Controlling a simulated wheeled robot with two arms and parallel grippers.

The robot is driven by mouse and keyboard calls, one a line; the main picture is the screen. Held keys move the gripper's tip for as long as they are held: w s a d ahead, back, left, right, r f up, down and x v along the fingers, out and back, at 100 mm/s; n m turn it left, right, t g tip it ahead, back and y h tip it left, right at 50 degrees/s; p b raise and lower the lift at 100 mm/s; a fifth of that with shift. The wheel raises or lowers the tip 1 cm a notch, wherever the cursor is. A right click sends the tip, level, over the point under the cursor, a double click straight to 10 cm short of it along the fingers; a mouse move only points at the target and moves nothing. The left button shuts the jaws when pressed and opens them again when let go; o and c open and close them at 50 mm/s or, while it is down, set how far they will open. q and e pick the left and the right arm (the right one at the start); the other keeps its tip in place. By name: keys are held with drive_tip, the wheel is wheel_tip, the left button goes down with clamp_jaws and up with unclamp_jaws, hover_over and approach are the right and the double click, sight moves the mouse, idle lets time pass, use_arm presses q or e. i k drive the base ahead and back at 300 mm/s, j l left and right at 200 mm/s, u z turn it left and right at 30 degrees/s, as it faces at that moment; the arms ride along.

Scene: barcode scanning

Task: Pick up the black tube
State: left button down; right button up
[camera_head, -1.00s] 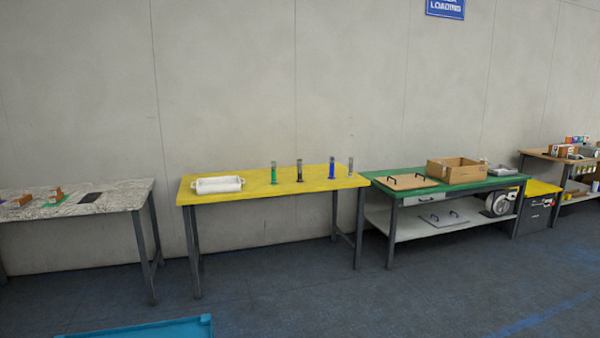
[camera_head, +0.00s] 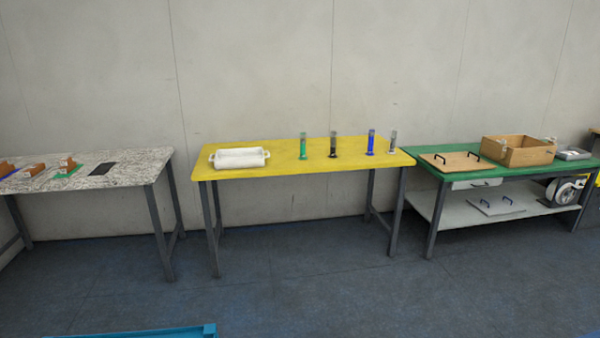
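The black tube (camera_head: 333,146) stands upright on the yellow table (camera_head: 290,167), in the right half of its top. A green tube (camera_head: 303,147) stands to its left. A blue tube (camera_head: 371,142) and a grey, clear-looking tube (camera_head: 393,143) stand to its right. The tubes stand apart from each other. A white tray with handles (camera_head: 239,158) lies on the left part of the same table. Neither of my grippers is in the head view.
A speckled table (camera_head: 130,166) with small items stands left. A blue edge (camera_head: 150,332) shows at the bottom left. The floor (camera_head: 310,290) before the yellow table is clear.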

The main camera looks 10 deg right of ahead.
sight(334, 133)
drive_tip(key=i+z, duration=0.35)
drive_tip(key=i, duration=1.4)
drive_tip(key=i+u, duration=0.1)
drive_tip(key=i, duration=0.45)
drive_tip(key=i+l, duration=0.15)
drive_tip(key=i, duration=0.35)
drive_tip(key=i+l+u, duration=0.15)
drive_tip(key=i, duration=0.4)
drive_tip(key=i+l, duration=0.1)
drive_tip(key=i, duration=0.45)
drive_tip(key=i+l+u, duration=0.15)
drive_tip(key=i, duration=0.35)
